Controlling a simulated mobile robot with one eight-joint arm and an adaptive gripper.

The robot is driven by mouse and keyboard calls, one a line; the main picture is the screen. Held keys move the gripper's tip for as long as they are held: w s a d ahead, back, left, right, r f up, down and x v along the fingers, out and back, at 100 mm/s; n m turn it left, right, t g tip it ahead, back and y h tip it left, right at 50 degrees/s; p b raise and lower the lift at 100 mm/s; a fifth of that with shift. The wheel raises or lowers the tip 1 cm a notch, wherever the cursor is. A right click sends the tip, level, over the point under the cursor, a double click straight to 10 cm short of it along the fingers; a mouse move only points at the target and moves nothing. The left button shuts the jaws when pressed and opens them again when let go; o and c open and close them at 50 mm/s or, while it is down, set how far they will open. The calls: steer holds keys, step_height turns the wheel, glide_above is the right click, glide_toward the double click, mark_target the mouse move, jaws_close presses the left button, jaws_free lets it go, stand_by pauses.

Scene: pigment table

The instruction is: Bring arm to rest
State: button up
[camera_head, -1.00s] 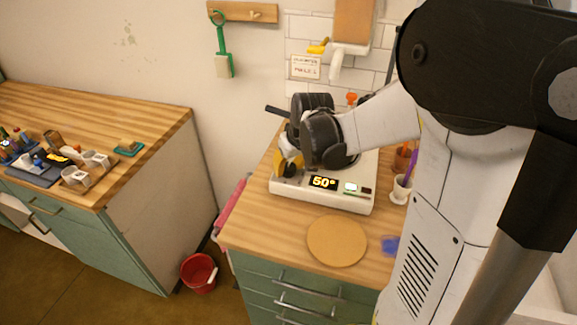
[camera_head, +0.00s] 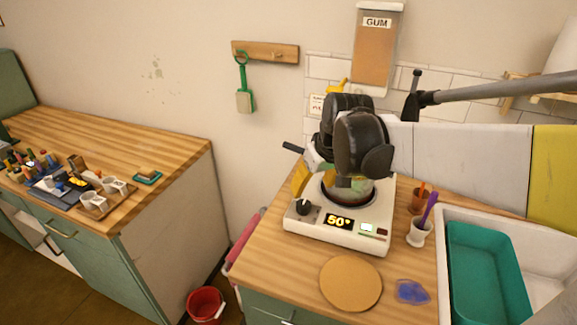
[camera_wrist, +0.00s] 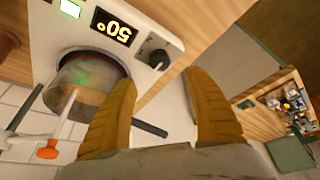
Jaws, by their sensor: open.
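My gripper (camera_head: 320,182) is in front of the wall, at the hot plate's back left, partly hidden behind my dark wrist links. In the wrist view its two yellow fingers (camera_wrist: 160,80) are spread with nothing held between them. The white hot plate (camera_head: 355,237) shows 50° on its display; it also shows in the wrist view (camera_wrist: 80,20). A clear glass vessel (camera_wrist: 88,85) sits on its round plate, beside my left-hand finger and apart from the gap between the fingers. In the head view, the vessel (camera_head: 362,190) is partly covered by my wrist.
A round cork mat (camera_head: 350,283) and a blue patch (camera_head: 411,291) lie in front of the hot plate. Cups with tools (camera_head: 419,233) stand to its right, before a sink with a green basin (camera_head: 484,275). A red bucket (camera_head: 205,305) stands on the floor between counters.

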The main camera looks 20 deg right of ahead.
steer(key=shift+v, duration=0.75)
steer(key=shift+a, duration=0.1)
steer(key=s+a+f+t, duration=0.1)
steer(key=s+a+t, duration=0.1)
steer(key=s+a, duration=0.8)
steer(key=s, duration=0.3)
steer(key=shift+a+f+t, duration=0.3)
steer(key=shift+a+t, duration=0.1)
